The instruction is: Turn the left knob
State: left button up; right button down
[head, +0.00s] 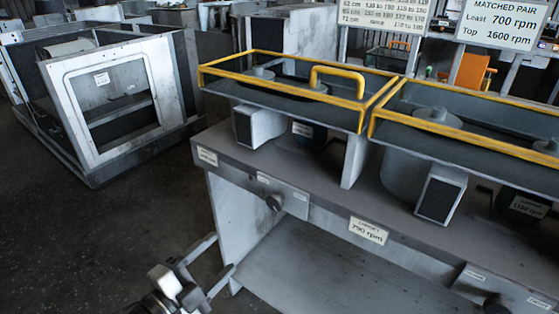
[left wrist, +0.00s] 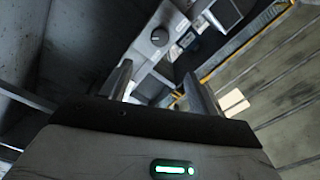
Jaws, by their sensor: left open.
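The left knob (head: 274,202) is a small dark round knob on a grey plate on the front of the bench, left of the 790 rpm label (head: 368,231). In the left wrist view the knob (left wrist: 160,37) shows a light pointer mark, ahead of the fingers. My left gripper (head: 222,255) is open and empty, below and left of the knob in the head view and apart from it. Its two fingers (left wrist: 158,72) are spread in the left wrist view. A second dark knob (head: 495,303) sits at the lower right edge. My right gripper is not in view.
The grey bench (head: 378,198) carries two blower units with yellow-rimmed trays (head: 290,92). A metal frame housing (head: 105,95) stands on the floor at left. A matched pair sign (head: 503,22) reads least 700, top 1600 rpm.

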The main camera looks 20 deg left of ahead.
pick_arm(q)
jog(key=s+d+f+n+g+y, duration=0.3)
jog(key=s+d+f+n+g, duration=0.4)
jog(key=f+n, duration=0.6)
jog(key=n+t+h+b, duration=0.3)
jog(key=n+t, duration=0.4)
jog(key=n, duration=2.8)
send_near(273, 205)
jog(key=p+x, duration=0.3)
jog(key=x, duration=0.5)
jog(key=shift+w, duration=0.15)
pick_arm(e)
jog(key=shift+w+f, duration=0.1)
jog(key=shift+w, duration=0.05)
